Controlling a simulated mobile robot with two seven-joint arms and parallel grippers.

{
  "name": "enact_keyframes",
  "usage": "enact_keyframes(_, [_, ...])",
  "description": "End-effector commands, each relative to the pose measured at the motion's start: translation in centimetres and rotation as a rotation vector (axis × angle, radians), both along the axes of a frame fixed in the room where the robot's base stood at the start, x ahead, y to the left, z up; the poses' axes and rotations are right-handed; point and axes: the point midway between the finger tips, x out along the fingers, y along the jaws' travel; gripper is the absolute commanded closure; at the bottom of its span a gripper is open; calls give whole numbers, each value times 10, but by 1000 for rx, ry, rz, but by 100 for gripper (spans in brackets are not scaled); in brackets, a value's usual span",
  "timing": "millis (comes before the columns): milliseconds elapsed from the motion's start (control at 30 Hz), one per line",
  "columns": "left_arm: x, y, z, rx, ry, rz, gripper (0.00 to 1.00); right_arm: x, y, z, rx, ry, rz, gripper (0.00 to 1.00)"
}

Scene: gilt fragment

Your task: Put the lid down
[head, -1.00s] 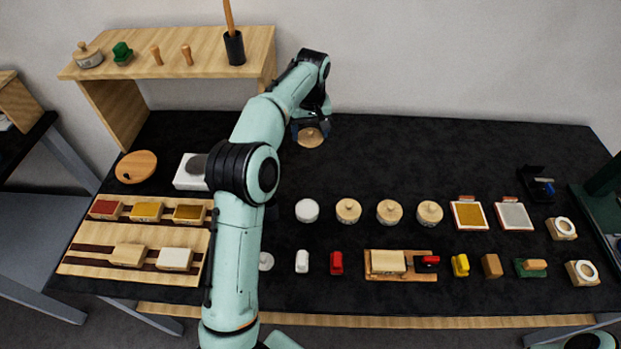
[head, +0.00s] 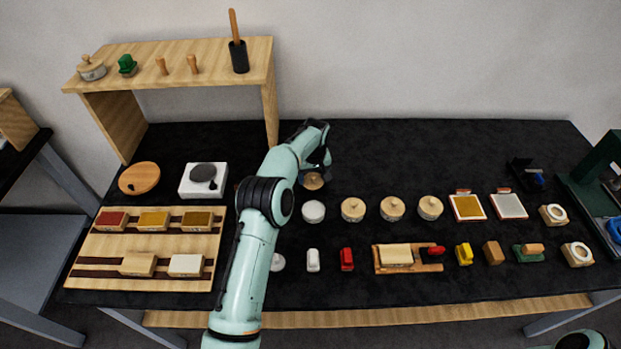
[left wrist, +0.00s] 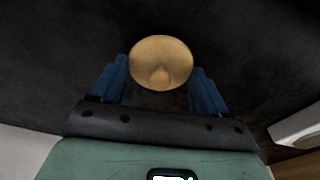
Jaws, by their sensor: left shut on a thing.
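My left gripper (head: 314,170) is shut on a round wooden lid (head: 313,181) with a small knob. In the left wrist view the lid (left wrist: 161,58) sits between the two blue fingers, with dark tabletop around it. In the head view the lid is just behind a white round jar (head: 313,211) that shows no wooden lid. I cannot tell whether the lid touches the black tabletop (head: 420,150) or hangs a little above it. My right gripper is not in view.
Several jars with wooden lids (head: 353,208) stand in a row right of the white jar. A white device with a grey disc (head: 204,179) and a round wooden board (head: 139,178) lie to the left.

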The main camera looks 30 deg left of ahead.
Motion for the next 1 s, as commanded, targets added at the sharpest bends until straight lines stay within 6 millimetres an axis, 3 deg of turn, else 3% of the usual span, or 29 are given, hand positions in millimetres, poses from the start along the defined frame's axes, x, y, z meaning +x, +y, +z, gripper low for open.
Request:
enact_keyframes(33, [-2,0,-8,0,4,0,54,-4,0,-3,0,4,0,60])
enact_keyframes(400, [0,-1,-10,-1,2,1,54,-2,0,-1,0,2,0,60])
enact_keyframes(433, [0,-1,-10,0,1,1,19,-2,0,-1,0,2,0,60])
enact_keyframes(500, [0,-1,-10,0,1,1,0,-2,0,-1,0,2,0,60])
enact_keyframes(767, [0,-1,-7,0,0,1,0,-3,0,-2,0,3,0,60])
enact_keyframes(1000, [-2,-4,30,0,-5,1,0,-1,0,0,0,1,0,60])
